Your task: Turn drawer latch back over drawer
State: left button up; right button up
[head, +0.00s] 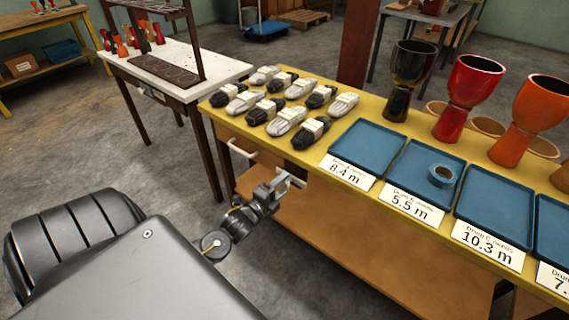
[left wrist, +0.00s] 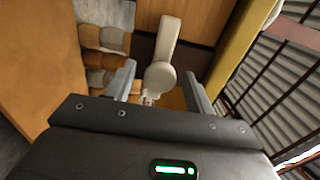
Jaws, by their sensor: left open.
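The cream latch (left wrist: 164,55) shows in the left wrist view as a long paddle with a rounded end, in front of a wooden face. In the head view a pale piece (head: 293,179) shows at my gripper, below the yellow table edge; it is largely hidden there. The drawer front (head: 268,157) is brown wood under the table top, with a pale bar handle (head: 240,150) to the left of my gripper. My left gripper (head: 284,185) is open, its fingers (left wrist: 160,85) on either side of the latch's rounded end; contact cannot be told. My right gripper is not in view.
The yellow table (head: 330,97) carries several wrapped bundles (head: 289,120), blue trays (head: 366,146) and goblet drums (head: 467,98). A wooden lower shelf (head: 370,250) lies beneath it. A white-topped table (head: 185,65) stands behind to the left. Floor is open at left.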

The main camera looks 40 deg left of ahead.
pick_arm(q)
jog(key=s, duration=0.9)
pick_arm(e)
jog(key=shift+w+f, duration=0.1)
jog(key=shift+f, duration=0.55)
pick_arm(q)
jog(key=shift+d, duration=0.1)
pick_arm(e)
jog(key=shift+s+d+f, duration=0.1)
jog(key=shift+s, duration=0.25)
